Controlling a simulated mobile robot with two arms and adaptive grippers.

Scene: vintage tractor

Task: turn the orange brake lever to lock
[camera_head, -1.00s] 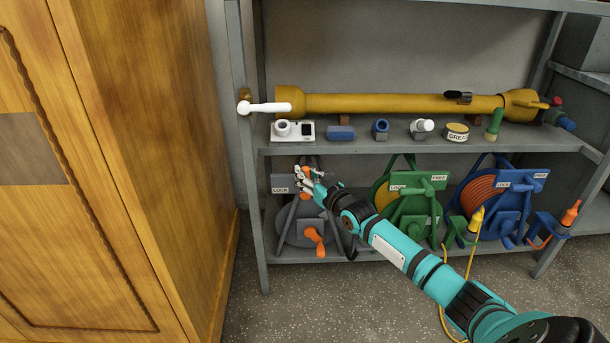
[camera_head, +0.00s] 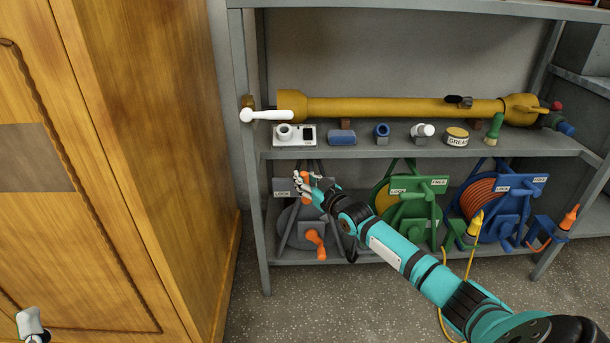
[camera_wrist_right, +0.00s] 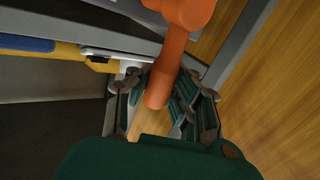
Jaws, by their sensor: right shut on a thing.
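The grey reel (camera_head: 297,225) stands on the lower shelf at the left, with a LOCK label on its upper left. Its orange brake lever (camera_head: 304,176) sticks up at the top, partly hidden by my fingers. My right gripper (camera_head: 305,184) is around the lever and shut on it. In the right wrist view the orange lever (camera_wrist_right: 168,70) runs down between the two fingers of the right gripper (camera_wrist_right: 160,100). A piece of what looks like my left gripper (camera_head: 31,323) shows at the lower left corner; its jaws cannot be made out.
An orange crank handle (camera_head: 316,243) hangs on the reel's front. Green (camera_head: 412,207) and blue (camera_head: 503,207) reels stand to the right. A wooden cabinet (camera_head: 165,150) stands left.

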